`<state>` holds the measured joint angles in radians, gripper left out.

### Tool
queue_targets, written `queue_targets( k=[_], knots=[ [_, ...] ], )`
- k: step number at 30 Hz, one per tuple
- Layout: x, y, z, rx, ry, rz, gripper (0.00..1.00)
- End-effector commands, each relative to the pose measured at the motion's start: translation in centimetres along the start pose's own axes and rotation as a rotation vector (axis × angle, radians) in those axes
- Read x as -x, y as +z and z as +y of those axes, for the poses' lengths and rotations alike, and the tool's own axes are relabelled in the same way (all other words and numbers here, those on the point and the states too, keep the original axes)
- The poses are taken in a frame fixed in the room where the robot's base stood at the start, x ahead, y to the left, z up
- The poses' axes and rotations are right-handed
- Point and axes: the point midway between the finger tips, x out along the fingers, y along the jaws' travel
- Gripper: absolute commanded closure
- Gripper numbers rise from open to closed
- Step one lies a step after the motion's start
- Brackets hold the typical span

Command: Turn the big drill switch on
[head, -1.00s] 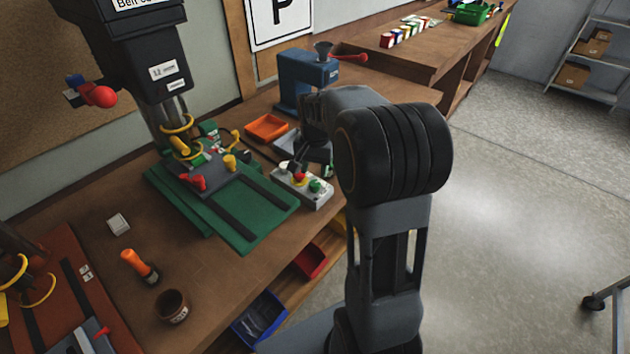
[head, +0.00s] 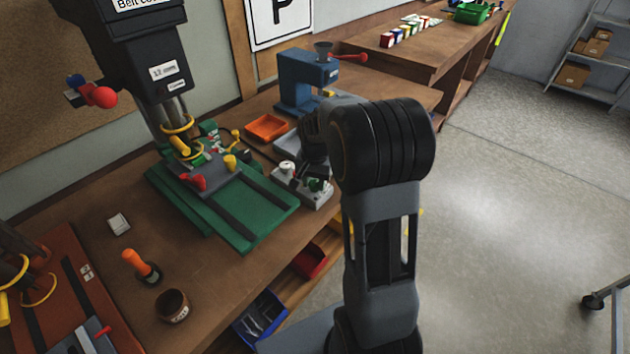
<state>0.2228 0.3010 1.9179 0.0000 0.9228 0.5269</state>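The big drill (head: 155,60) is a dark machine on a green base (head: 240,215) at the left of the head view. A light grey switch box (head: 318,201) sits on the bench just right of that base. It has a pale knob (head: 287,168) on its left end and a green button towards its right. My gripper (head: 306,173) is low over the box, its dark fingers in front of the middle part. Its fingertips are too small and dark to tell whether they are open or touching. My arm hides part of the box's far side.
An orange tray (head: 267,127) and a blue press (head: 305,80) with a red handle stand behind the box. Bins hang below the bench edge. The floor at right is mostly clear.

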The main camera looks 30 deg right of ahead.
Motion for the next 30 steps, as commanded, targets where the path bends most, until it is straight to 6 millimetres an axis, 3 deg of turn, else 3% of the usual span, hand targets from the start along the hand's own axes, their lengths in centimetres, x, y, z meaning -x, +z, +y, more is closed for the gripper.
queue_targets(
  k=[5,14,30],
  knots=[
    [0.02,0.0,0.0,0.0,0.0,0.0,0.87],
    [0.02,-0.01,0.0,0.046,0.0,0.0,0.88],
    [0.01,-0.03,-0.02,0.494,0.0,0.001,0.88]
  ],
)
